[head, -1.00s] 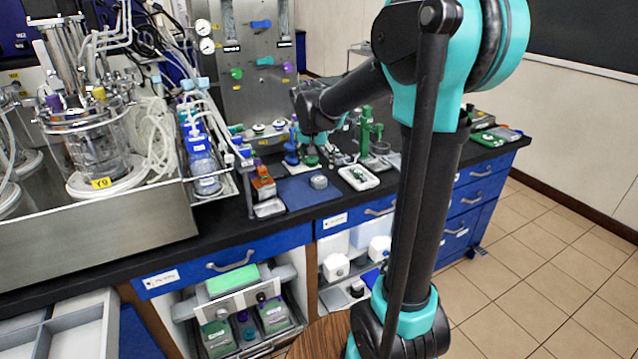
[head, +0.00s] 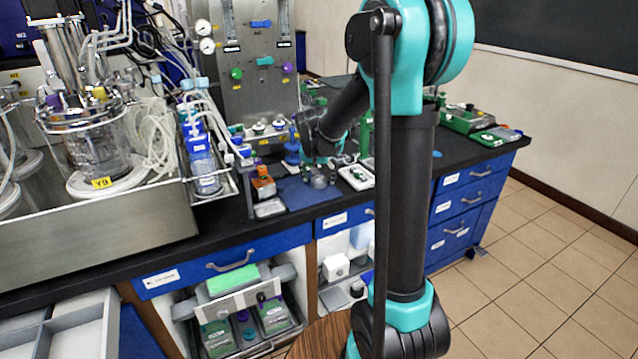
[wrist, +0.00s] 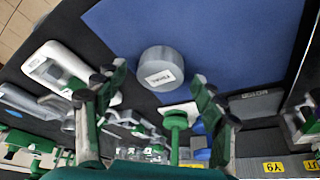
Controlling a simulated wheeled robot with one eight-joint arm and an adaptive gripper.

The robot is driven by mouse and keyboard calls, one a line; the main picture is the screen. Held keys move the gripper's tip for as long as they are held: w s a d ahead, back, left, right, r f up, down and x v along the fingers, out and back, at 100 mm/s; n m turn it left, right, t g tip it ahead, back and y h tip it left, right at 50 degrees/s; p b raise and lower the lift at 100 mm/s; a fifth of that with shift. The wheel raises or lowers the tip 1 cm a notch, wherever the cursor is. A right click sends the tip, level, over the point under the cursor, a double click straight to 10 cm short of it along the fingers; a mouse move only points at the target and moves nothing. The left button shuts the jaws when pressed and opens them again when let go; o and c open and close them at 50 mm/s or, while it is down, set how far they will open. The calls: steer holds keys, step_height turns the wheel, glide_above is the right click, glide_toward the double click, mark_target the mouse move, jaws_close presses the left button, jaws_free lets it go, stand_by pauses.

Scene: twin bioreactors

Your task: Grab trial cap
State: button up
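The trial cap, a short grey cylinder with a white label on top (wrist: 161,62), sits on the blue mat (wrist: 235,35) in the wrist view. In the head view the cap (head: 318,182) is on the same mat (head: 290,193), just below my gripper (head: 320,168). In the wrist view my gripper (wrist: 159,80) is open, with its two green-and-black fingers spread on either side of the cap in the picture. Nothing is between the fingers' pads that I can see held. Whether the fingertips are down at the cap's height is hard to tell.
A white tray with green parts (wrist: 68,73) lies left of the cap in the wrist view. A green post (wrist: 176,135) stands close behind it. An orange-topped bottle (head: 263,184) stands left of the mat in the head view. The mat around the cap is mostly bare.

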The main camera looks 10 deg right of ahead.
steer(key=c, duration=0.9)
steer(key=shift+r, duration=0.1)
